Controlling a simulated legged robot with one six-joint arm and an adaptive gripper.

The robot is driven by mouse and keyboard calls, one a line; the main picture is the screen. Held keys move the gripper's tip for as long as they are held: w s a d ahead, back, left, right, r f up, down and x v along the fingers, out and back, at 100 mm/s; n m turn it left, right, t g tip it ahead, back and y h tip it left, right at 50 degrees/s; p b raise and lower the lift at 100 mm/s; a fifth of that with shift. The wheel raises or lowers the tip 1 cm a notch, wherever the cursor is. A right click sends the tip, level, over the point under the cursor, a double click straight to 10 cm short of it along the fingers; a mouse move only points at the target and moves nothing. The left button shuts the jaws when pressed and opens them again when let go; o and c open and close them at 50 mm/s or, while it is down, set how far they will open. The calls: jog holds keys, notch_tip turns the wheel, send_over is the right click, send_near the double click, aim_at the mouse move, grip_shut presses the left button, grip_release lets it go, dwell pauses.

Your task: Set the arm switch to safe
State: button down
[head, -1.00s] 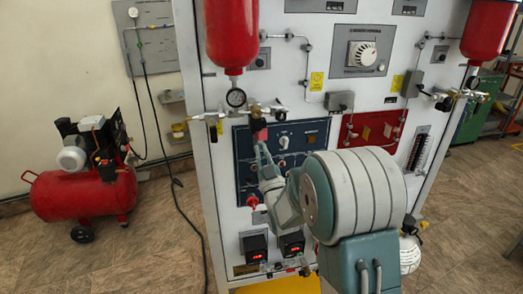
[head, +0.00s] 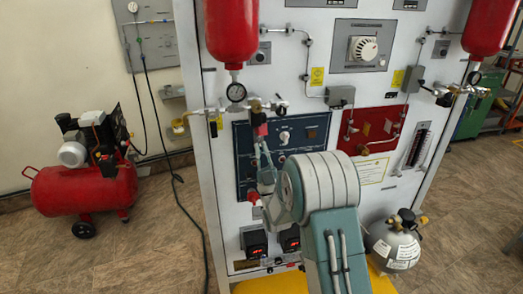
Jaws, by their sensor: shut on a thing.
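The dark blue control panel (head: 318,131) is on the front of the white trainer cabinet, left of centre in the head view. A pale round knob (head: 284,137) shows on it, with an amber label to its right. My gripper (head: 259,147) is at the panel's left part, just below a small red part (head: 261,130). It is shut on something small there. The fingers and wrist hide what it holds, so I cannot tell whether this is the arm switch or how the switch is set.
A red cylinder (head: 231,32) with a gauge and brass valve hangs above the panel. A red panel (head: 373,130) is to the right. A red knob (head: 254,198) and two red-lit displays (head: 255,243) are below. A grey bottle (head: 392,245) stands lower right, and a red compressor (head: 82,190) left.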

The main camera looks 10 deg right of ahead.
jog(key=shift+f, duration=0.1)
jog(key=c, duration=0.8)
grip_release()
jog(key=shift+a, duration=0.1)
